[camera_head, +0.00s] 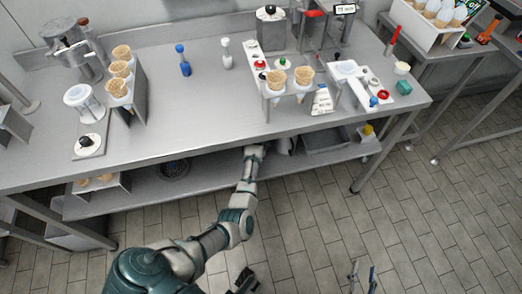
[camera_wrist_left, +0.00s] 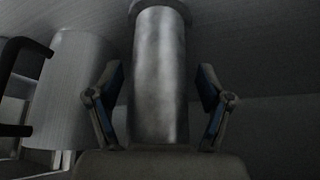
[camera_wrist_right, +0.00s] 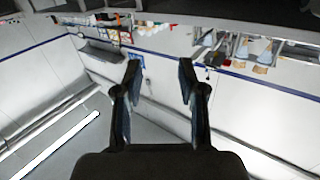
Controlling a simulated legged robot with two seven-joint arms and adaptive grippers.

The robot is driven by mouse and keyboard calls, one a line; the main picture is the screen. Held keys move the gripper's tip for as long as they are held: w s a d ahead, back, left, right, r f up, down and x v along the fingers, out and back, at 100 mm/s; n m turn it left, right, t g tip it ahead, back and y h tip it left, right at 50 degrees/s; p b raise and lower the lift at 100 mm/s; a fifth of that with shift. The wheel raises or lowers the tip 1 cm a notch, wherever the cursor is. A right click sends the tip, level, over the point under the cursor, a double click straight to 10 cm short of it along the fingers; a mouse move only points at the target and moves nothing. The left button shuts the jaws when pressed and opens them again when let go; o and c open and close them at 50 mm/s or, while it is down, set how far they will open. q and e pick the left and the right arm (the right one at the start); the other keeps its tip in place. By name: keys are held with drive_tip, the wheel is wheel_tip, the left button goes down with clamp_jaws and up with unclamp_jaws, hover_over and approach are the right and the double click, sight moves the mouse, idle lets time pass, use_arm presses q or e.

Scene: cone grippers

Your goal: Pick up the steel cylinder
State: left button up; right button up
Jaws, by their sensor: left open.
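The steel cylinder (camera_wrist_left: 160,75) stands large and close in the left wrist view, grey and with a wider rim at its top. My left gripper (camera_wrist_left: 160,88) is open, with one finger at each side of the cylinder and dark gaps showing between. In the head view my left arm reaches under the tabletop towards the lower shelf, and its gripper and the cylinder are hidden there. My right gripper (camera_head: 362,277) is open and empty over the tiled floor at the bottom of the head view; its spread fingers also show in the right wrist view (camera_wrist_right: 160,75).
The steel tabletop (camera_head: 190,115) overhangs the lower shelf (camera_head: 215,178). A pale container with a dark handle (camera_wrist_left: 70,85) is left of the cylinder. A grey tray (camera_head: 326,140) lies on the shelf to the right. Cone holders (camera_head: 138,95) stand on top. Floor at right is clear.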

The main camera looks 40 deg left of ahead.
use_arm(q)
drive_tip(key=shift+d+r, duration=0.15)
drive_tip(key=shift+d, duration=0.05)
drive_tip(key=shift+a, duration=0.15)
clamp_jaws()
